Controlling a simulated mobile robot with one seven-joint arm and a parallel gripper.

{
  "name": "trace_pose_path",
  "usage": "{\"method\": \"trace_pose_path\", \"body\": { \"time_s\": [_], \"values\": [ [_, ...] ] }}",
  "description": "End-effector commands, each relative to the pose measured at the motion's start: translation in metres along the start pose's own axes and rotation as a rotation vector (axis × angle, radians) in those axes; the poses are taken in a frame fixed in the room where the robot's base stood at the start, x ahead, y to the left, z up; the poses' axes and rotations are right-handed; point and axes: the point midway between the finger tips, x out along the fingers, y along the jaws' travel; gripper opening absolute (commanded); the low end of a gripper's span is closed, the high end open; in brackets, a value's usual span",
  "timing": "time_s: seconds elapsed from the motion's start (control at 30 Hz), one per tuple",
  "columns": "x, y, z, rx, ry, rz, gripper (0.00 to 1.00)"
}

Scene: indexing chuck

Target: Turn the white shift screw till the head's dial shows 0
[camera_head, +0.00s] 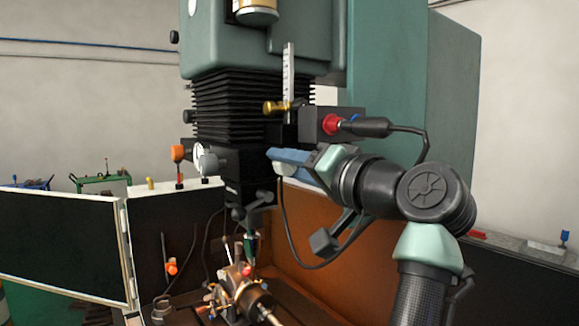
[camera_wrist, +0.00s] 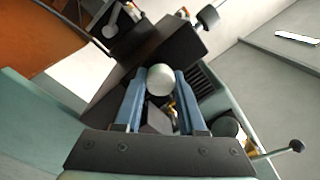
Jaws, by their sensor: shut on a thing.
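The white shift screw (camera_wrist: 160,80) sits between the two blue fingertips of my gripper (camera_wrist: 161,75) in the wrist view. My gripper is shut on the screw, with a finger on each side of its round end. In the head view my gripper (camera_head: 278,160) reaches from the right to the black block of the machine head, and the pale screw (camera_head: 283,169) shows at the fingertips. The head's dial (camera_head: 208,161) is a small round white face at the block's left side. It is too small and turned too far for its reading to be told.
A black box with a red plug (camera_head: 332,124) and its cable is close above my gripper. A brass knob (camera_head: 278,107) and upright scale (camera_head: 289,75) are above the block. An orange-topped post (camera_head: 178,154) stands left of the dial. The brass-coloured chuck (camera_head: 243,287) is below.

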Motion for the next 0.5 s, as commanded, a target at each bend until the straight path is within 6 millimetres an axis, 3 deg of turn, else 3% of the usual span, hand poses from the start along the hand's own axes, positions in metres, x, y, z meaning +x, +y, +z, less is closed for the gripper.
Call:
{"method": "trace_pose_path", "body": {
  "time_s": [0.4, 0.43, 0.5],
  "values": [
    [0.0001, -0.0001, 0.0005, -0.006, -0.002, 0.0, 0.0],
    [0.0001, -0.0001, 0.0006, -0.006, -0.002, 0.0, 0.43],
    [0.0, -0.0001, 0.0005, -0.006, -0.002, 0.0, 0.56]
  ]
}}
